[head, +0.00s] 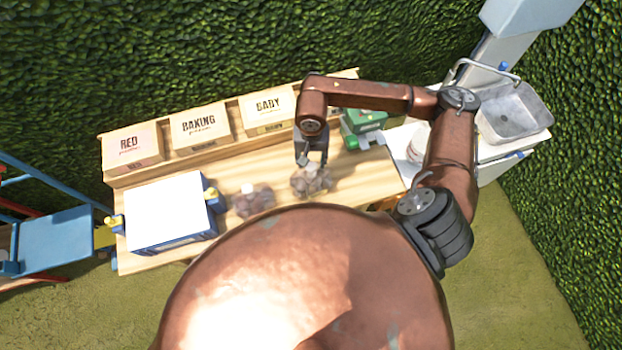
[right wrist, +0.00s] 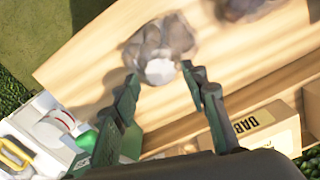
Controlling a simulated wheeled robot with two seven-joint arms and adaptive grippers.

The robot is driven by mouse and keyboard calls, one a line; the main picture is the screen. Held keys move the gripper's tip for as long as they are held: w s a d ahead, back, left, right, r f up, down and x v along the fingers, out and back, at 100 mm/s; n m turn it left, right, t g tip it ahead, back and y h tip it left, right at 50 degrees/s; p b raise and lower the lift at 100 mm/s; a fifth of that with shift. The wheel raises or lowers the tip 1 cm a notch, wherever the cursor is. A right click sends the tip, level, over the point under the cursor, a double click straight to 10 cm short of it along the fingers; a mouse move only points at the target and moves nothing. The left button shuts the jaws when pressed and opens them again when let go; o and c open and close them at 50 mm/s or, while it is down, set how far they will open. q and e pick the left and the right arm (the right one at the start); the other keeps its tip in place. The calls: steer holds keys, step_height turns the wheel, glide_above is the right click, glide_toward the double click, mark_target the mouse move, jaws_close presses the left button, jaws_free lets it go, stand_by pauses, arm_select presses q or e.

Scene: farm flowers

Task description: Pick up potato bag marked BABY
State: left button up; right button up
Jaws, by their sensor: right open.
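Two mesh bags of brownish potatoes lie on the wooden table. The right bag (head: 314,182) is directly under my right gripper (head: 311,160); the left bag (head: 254,203) lies beside it. I can read no marking on either bag. In the right wrist view, the near bag (right wrist: 158,40) has a pale round top (right wrist: 160,71) between the tips of my open right gripper (right wrist: 161,76). The fingers are not closed on it. The other bag (right wrist: 246,8) is partly cut off at the top edge. My left gripper is not in view.
Boxes labelled RED (head: 134,145), BAKING (head: 200,125) and BABY (head: 268,106) stand along the table's back. A blue crate with a white top (head: 168,208) stands at left. A green object (head: 364,119) is at right, near a metal basin (head: 514,112). Bare wood (head: 362,172) lies right of the bags.

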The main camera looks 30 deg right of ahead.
mark_target(311, 166)
step_height(311, 166, down, 5)
steer(key=shift+s+p, duration=0.1)
steer(key=shift+p, duration=0.5)
steer(key=shift+a, duration=0.1)
steer(key=shift+c, duration=0.3)
jaws_close()
